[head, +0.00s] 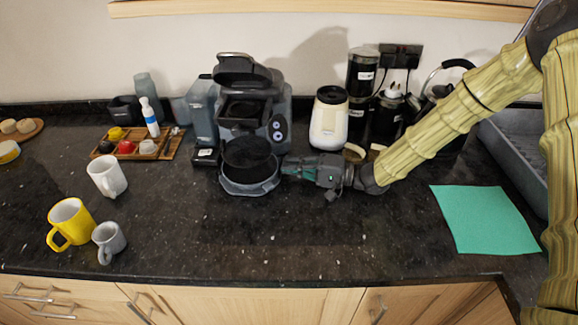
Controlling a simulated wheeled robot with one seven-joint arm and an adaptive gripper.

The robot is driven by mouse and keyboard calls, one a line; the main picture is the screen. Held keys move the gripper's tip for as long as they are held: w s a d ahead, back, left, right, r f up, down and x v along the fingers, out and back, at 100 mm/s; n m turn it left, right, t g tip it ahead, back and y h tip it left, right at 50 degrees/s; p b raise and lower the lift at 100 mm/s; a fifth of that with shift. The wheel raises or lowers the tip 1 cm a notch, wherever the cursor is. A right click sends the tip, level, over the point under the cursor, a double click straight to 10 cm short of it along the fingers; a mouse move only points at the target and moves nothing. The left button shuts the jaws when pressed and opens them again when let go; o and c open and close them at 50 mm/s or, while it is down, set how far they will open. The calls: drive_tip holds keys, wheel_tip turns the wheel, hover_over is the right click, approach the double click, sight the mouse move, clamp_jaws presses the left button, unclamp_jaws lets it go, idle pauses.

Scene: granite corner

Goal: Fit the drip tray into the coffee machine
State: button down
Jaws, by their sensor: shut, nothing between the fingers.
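The dark grey coffee machine (243,92) stands at the back of the counter with its top lid raised. The drip tray (249,188), a grey round-fronted piece with a black top, sits low at the machine's front. I cannot tell whether it is fully seated. My gripper (286,172) is at the right side of the tray, close to or touching its rim. It is shut with nothing held, and its fingertips are small and partly hard to make out against the tray.
A white jar (329,120) and black canisters stand behind my gripper. A wooden tray (134,153) and a white mug (107,176) are at the left, with a yellow mug (70,223) and a grey mug (109,241). A green mat (484,219) lies right. The front middle is clear.

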sight(276, 169)
drive_tip(key=shift+s+a+f+p, duration=0.15)
drive_tip(key=shift+s+a+p, duration=0.2)
drive_tip(key=shift+a, duration=0.1)
drive_tip(key=shift+w, duration=0.1)
drive_tip(key=shift+s+a, duration=0.55)
drive_tip(key=shift+a, duration=0.3)
drive_tip(key=shift+d, duration=0.1)
